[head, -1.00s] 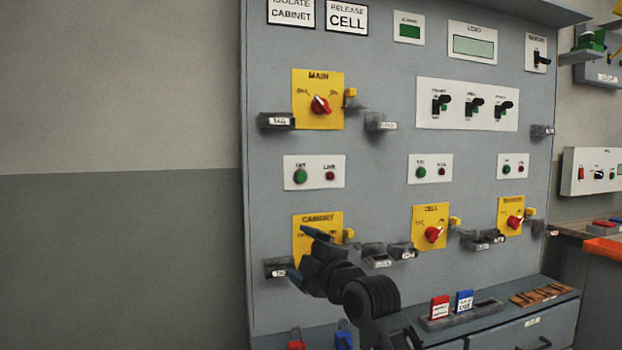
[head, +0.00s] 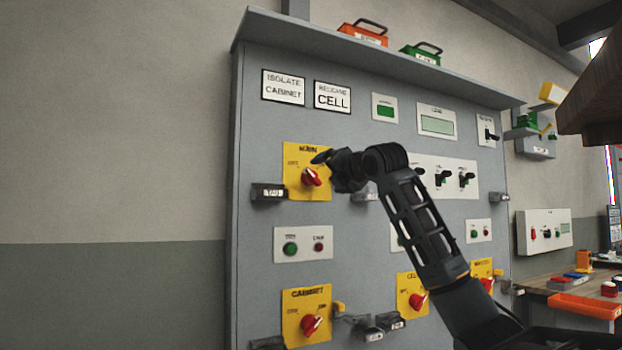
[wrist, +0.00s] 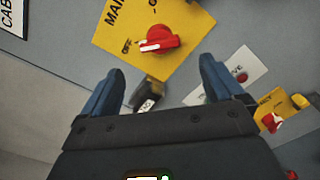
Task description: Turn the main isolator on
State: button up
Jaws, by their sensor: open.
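The main isolator is a yellow plate marked MAIN (head: 293,186) with a red rotary knob (head: 312,177), on the grey panel's upper left. In the wrist view the red knob (wrist: 160,40) sits beyond my fingertips, with its pale-marked end towards the OFF lettering. My gripper (head: 323,157) is in front of the plate's right part, close to the knob, and partly hides the plate's upper right. The knob is apart from both fingers there.
A dark TAG holder (head: 269,193) juts out at the plate's lower left. A white plate with indicator lamps (head: 303,244) is below. Yellow CABINET (head: 304,316) and CELL (head: 410,293) isolators are lower down. A shelf (head: 380,58) overhangs the panel top.

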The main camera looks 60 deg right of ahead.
aim_at(314, 177)
jog(key=p+x, duration=0.1)
jog(key=x, duration=0.6)
jog(key=shift+w+d, duration=0.15)
jog(key=shift+w, duration=0.2)
jog(key=c, duration=1)
